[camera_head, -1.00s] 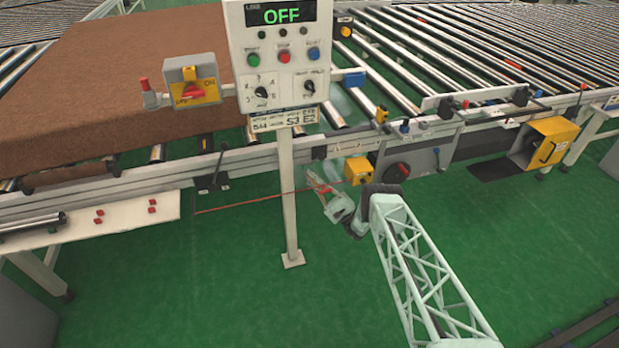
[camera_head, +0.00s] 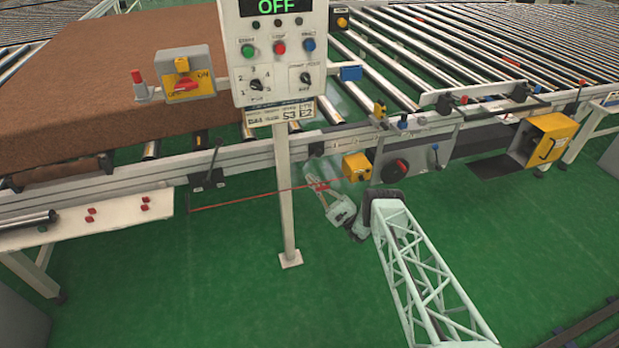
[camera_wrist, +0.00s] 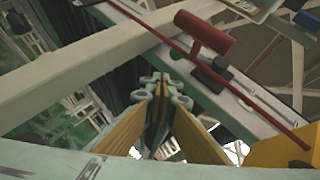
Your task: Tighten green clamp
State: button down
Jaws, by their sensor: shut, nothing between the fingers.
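I cannot make out a clamp that is clearly green in either view. My gripper (camera_head: 318,186) is below the conveyor's front rail, just right of the panel post. Its fingers also show in the wrist view (camera_wrist: 158,82), tips together with nothing between them. A red cylindrical handle (camera_wrist: 205,33) on a black fitting (camera_wrist: 212,74) sits on a pale rail, beyond and up-right of the fingertips, apart from them in the picture. A thin red rod (camera_wrist: 240,99) runs diagonally past it; it also shows in the head view (camera_head: 245,199).
A control panel (camera_head: 278,75) reading OFF stands on a white post (camera_head: 285,205) left of my gripper. A yellow box (camera_head: 357,167) is close on the right, beside a grey panel with a dark red knob (camera_head: 400,167). A brown mattress (camera_head: 100,90) lies on the rollers. The green floor below is open.

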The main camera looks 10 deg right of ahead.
jog(key=a+f+p+v, duration=0.1)
jog(key=v, duration=0.7)
jog(key=shift+s, duration=0.2)
jog(key=shift+f, duration=0.1)
dwell(0.3)
